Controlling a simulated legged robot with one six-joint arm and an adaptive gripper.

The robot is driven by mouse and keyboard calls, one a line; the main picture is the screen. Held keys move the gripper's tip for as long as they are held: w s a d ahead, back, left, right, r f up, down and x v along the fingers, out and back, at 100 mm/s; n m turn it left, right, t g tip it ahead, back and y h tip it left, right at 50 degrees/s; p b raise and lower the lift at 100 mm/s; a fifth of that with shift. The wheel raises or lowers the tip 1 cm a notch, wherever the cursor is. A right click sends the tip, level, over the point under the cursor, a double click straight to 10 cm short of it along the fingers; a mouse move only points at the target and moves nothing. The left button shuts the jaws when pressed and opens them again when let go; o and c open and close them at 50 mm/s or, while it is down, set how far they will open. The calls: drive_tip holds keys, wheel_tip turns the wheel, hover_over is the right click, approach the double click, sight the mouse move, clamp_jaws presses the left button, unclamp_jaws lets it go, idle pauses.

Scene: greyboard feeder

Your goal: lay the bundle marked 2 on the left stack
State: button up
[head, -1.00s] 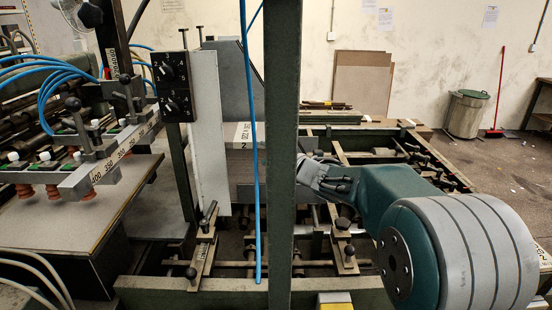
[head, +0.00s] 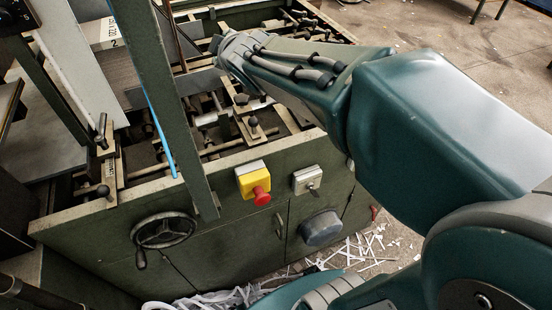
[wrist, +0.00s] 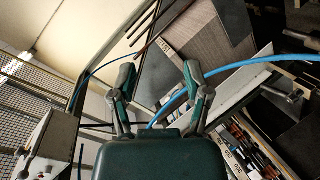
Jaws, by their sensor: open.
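The bundle marked 2 (head: 106,34) shows at the upper left of the head view, grey with a white printed band, partly behind the machine's uprights. In the wrist view a dark grey board block (wrist: 212,35) with a pale printed strip lies beyond the fingers; I cannot read a 2 on it. My gripper (wrist: 158,72) has its two fingers spread with nothing between them. In the head view my arm reaches toward the bundle, and its fingers are not clear there. I cannot make out which surface is the left stack.
A green upright (head: 165,90) and a thin blue hose (head: 158,125) stand between the bundle and the near side. The front panel carries a red stop button (head: 261,195) and a handwheel (head: 164,230). Paper strips (head: 350,250) litter the floor.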

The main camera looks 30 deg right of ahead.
drive_tip(key=s+f+m+g, duration=0.3)
drive_tip(key=s, duration=0.5)
drive_tip(key=s+f+m+g, duration=0.2)
drive_tip(key=s+f+m, duration=0.2)
drive_tip(key=s, duration=0.5)
drive_tip(key=s+f+m+g, duration=0.3)
drive_tip(key=s, duration=0.5)
drive_tip(key=shift+s+f+m+g, duration=0.15)
drive_tip(key=shift+f+m+g, duration=0.15)
drive_tip(key=shift+f+m, duration=0.1)
drive_tip(key=shift+a, duration=0.1)
